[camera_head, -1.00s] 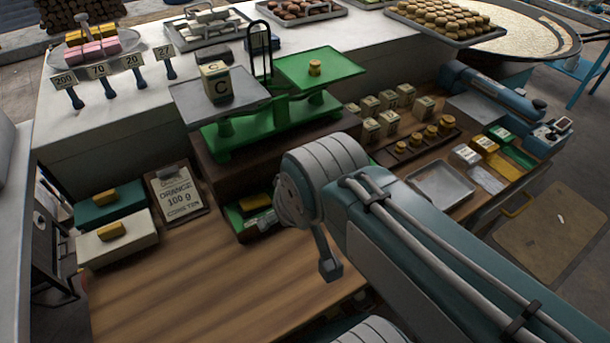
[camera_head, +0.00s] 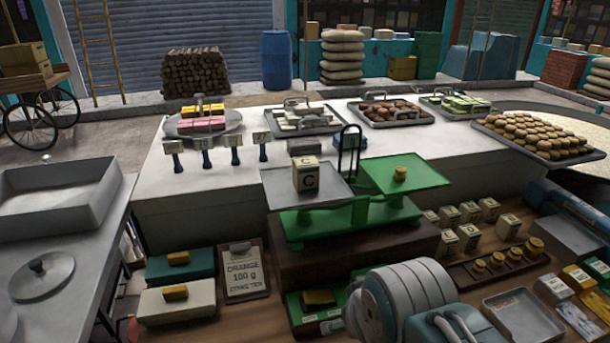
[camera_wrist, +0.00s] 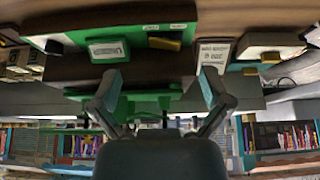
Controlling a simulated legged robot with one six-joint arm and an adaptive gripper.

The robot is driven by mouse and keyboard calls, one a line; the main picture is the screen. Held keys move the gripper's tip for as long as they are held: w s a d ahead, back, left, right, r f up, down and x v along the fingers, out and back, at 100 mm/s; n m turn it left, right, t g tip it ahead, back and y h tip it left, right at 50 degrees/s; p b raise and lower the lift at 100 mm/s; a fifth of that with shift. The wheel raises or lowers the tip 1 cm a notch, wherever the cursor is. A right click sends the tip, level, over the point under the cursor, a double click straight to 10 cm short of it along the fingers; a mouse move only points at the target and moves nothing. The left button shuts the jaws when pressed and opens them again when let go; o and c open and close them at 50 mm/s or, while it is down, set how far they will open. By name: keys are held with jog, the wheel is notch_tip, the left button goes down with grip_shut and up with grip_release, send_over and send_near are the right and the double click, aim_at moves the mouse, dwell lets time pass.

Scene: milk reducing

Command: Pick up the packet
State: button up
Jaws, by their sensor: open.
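A cream packet marked C (camera_head: 305,175) stands upright on the left pan (camera_head: 325,193) of a green balance scale (camera_head: 350,222). Several similar packets (camera_head: 448,246) stand on the bench right of the scale. My gripper (camera_wrist: 158,86) shows in the wrist view with its two fingers wide apart and nothing between them. That view looks inverted. A pale block with lettering (camera_wrist: 107,51) lies beyond the left finger, by a green tray (camera_wrist: 70,42); I cannot tell whether it is a packet. In the head view my arm hides the gripper.
More weights (camera_head: 497,260) sit in a brown rack. A price sign (camera_head: 243,272), a teal box (camera_head: 180,265) and a cream box (camera_head: 176,301) stand left. An empty metal tray (camera_head: 523,318) lies at lower right.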

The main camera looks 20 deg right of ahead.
notch_tip(320, 180, up, 20)
jog(key=g, duration=0.5)
send_over(305, 177)
jog(key=w, duration=0.2)
jog(key=shift+s+d+f, duration=0.2)
jog(key=shift+d, duration=0.25)
jog(key=shift+w+g, duration=0.3)
jog(key=shift+w, duration=0.25)
jog(key=shift+f, duration=2.6)
jog(key=shift+s+a+f, duration=0.15)
jog(key=shift+f, duration=2.6)
